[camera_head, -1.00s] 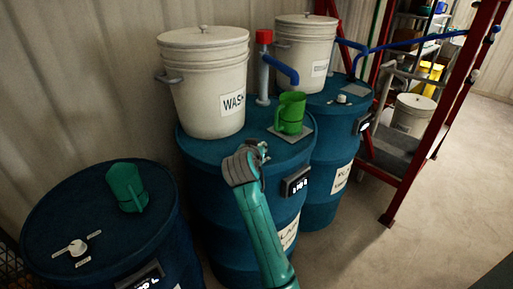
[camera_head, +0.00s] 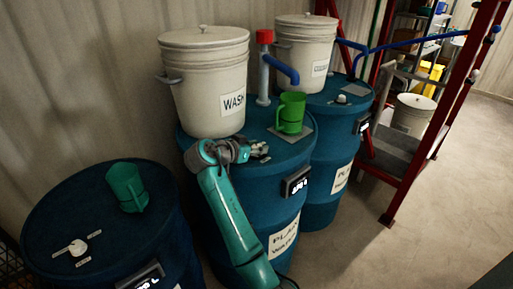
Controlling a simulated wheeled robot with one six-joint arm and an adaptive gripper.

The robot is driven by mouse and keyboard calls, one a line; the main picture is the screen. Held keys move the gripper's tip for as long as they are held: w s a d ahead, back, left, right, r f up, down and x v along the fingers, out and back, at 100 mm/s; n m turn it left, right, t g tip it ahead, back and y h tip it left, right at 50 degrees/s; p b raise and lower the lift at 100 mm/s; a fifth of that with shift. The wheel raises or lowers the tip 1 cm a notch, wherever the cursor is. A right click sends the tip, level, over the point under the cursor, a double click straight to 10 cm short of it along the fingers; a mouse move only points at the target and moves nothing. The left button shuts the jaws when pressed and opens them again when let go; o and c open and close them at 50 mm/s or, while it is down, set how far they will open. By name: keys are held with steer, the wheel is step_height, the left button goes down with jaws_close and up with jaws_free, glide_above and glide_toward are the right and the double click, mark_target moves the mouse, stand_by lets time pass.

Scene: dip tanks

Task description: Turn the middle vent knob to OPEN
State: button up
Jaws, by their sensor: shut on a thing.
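The middle blue drum (camera_head: 225,182) stands between two other blue drums, with a white WASH bucket (camera_head: 205,95) and a green jug (camera_head: 292,112) on its lid. My gripper (camera_head: 260,149) is low over the front of this lid, pointing right, its jaws shut on the middle vent knob. The fingers hide the knob, so its pointer direction cannot be read. A small label plate (camera_head: 264,158) shows just beside the fingertips, its word too small to read.
The left drum carries a white knob (camera_head: 78,247) and a dark green jug (camera_head: 127,187). The right drum has a white knob (camera_head: 342,99) and a bucket (camera_head: 304,55). A red-capped pipe (camera_head: 264,70) rises behind the jug. A red frame (camera_head: 425,150) stands right.

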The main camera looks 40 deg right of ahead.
stand_by(0.3)
steer(key=o, duration=1.1)
steer(key=shift+o, duration=0.2)
steer(key=v, duration=1.2)
steer(key=shift+w, duration=0.1)
